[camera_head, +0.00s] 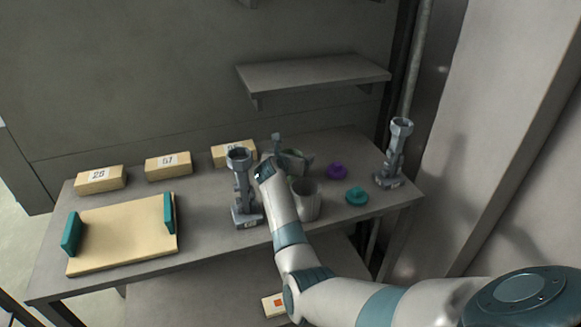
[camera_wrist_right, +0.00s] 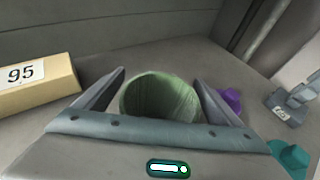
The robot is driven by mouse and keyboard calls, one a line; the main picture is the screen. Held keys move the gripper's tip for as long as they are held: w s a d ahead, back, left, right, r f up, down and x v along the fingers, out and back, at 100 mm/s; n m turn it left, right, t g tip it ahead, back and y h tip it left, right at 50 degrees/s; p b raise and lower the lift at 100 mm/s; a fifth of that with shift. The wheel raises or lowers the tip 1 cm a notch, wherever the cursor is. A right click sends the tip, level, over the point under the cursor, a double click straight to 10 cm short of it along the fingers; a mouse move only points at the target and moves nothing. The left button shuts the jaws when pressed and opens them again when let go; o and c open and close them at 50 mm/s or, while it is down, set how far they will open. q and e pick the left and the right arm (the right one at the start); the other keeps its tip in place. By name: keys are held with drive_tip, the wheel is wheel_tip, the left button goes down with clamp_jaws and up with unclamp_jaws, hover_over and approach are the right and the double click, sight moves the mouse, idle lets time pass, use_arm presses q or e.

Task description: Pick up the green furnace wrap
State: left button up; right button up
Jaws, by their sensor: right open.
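The green furnace wrap (camera_wrist_right: 160,98) is an open-topped, hollow green cylinder in the right wrist view. It stands between the two fingers of my right gripper (camera_wrist_right: 158,80). The gripper is open, with one finger on each side of the wrap, and gaps appear to show beside it. In the head view the wrap (camera_head: 294,153) is mostly hidden by my right gripper (camera_head: 290,150) at the back of the table. My left gripper is not in view.
A grey cup (camera_head: 306,201) stands close to my right arm. Grey stands (camera_head: 243,190) and (camera_head: 394,155) flank the area. A purple piece (camera_head: 337,171) and a teal piece (camera_head: 357,196) lie to the right. Numbered blocks (camera_head: 168,164) line the back; a tan board (camera_head: 120,238) lies left.

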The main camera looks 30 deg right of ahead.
drive_tip(key=shift+d, duration=0.1)
idle(0.4)
drive_tip(key=c, duration=1.2)
drive_tip(key=shift+o, duration=0.2)
drive_tip(key=shift+r, duration=0.1)
drive_tip(key=shift+r, duration=0.55)
drive_tip(key=r, duration=0.1)
drive_tip(key=r+b, duration=0.1)
drive_tip(key=r, duration=0.1)
drive_tip(key=shift+s+d, duration=0.3)
drive_tip(key=shift+s, duration=0.05)
drive_tip(key=s+d+r+b, duration=0.2)
drive_tip(key=s+d+r, duration=0.4)
drive_tip(key=s, duration=0.2)
drive_tip(key=shift+s+d+r+b, duration=0.25)
drive_tip(key=shift+r+b, duration=0.1)
